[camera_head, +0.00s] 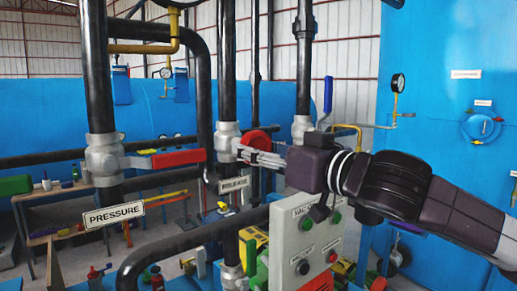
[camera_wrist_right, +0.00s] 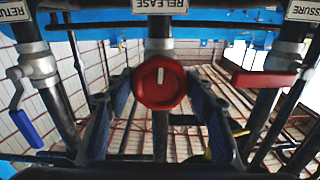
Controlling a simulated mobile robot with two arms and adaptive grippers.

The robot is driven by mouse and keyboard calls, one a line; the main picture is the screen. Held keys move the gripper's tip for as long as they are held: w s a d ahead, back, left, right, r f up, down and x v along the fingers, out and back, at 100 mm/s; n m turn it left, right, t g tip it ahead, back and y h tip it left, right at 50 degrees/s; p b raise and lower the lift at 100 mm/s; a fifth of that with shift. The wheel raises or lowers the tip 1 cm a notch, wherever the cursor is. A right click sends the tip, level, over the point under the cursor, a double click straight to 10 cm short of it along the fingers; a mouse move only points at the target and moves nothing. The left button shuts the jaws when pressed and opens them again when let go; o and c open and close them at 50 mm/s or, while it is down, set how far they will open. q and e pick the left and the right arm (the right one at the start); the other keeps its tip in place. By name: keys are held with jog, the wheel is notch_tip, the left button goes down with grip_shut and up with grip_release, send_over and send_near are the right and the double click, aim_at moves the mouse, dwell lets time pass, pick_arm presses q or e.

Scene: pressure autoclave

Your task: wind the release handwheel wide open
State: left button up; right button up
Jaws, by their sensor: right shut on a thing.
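The release handwheel (camera_head: 257,139) is a red round knob on the middle black pipe, partly hidden by my gripper in the head view. In the wrist view the handwheel (camera_wrist_right: 160,83) faces the camera, its white mark running vertically. A RELEASE label (camera_wrist_right: 159,5) shows by it; in the head view the label (camera_head: 236,185) hangs below. My right gripper (camera_head: 262,155) reaches in from the right and is shut on the handwheel. In the wrist view its fingers (camera_wrist_right: 160,97) lie on either side of the wheel. My left gripper is not in view.
A red lever (camera_head: 178,158) sits on the PRESSURE pipe to the left, above its label (camera_head: 113,214). A blue lever (camera_head: 327,97) stands upright on the pipe to the right. A grey button box (camera_head: 308,245) stands below my right arm.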

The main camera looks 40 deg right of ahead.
jog(key=shift+f+n, duration=0.3)
jog(key=shift+n, duration=0.2)
jog(key=o, duration=1.2)
jog(key=shift+r, duration=0.1)
jog(key=shift+c, duration=0.2)
jog(key=shift+r, duration=0.25)
jog(key=shift+d+r, duration=0.1)
jog(key=shift+r, duration=4.7)
